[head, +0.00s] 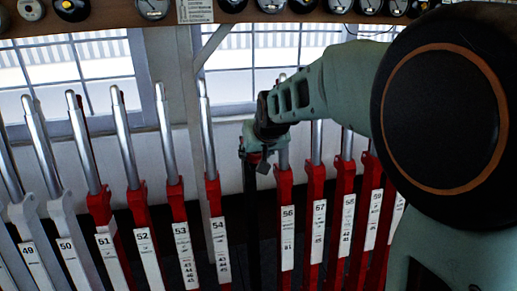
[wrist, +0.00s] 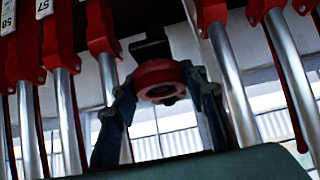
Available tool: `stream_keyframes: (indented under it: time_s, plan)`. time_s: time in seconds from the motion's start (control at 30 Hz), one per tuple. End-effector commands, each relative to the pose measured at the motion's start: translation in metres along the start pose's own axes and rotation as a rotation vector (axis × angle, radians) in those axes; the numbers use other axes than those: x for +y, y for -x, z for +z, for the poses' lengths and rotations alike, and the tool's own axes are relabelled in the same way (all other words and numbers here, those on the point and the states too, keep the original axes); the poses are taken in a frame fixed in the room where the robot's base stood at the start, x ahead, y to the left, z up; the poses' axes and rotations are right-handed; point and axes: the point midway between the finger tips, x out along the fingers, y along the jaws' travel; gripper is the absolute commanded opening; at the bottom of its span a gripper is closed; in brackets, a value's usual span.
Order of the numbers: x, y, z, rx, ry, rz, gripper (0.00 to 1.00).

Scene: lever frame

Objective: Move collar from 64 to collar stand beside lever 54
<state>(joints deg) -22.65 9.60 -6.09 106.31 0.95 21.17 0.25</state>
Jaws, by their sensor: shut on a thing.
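The collar (wrist: 160,75) is a thick red ring with a dark centre, held between the two fingers of my gripper (wrist: 160,92) in the wrist view. My gripper (head: 258,156) also shows in the head view, between lever 54 (head: 218,238) and lever 56 (head: 288,235). I cannot make out the collar in the head view. A black bracket (wrist: 150,46) is close to the collar in the wrist view; whether they touch I cannot tell. A dark post (head: 252,220) stands below my gripper in the head view. Label 64 is not readable in either view.
Red levers with silver handles stand close on both sides, including lever 53 (head: 184,240) and lever 57 (head: 319,225). Grey-white levers, such as lever 50 (head: 68,240), stand at the left. A wooden shelf (head: 110,22) with dials runs along the top, before windows.

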Motion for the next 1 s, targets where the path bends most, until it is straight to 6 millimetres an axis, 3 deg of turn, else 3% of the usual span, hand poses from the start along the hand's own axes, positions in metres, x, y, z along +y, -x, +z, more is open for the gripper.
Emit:
stream_keyframes:
  time_s: [0.4, 0.43, 0.6, 1.0]
  plan:
    - [0.0001, -0.0031, 0.0027, 0.001, 0.000, 0.000, 0.19]
    - [0.0001, -0.0031, 0.0027, 0.001, 0.000, 0.000, 0.43]
    - [0.0002, -0.0031, 0.0028, 0.001, 0.000, 0.000, 0.60]
    - [0.0002, -0.0034, 0.0034, -0.001, 0.000, 0.000, 0.67]
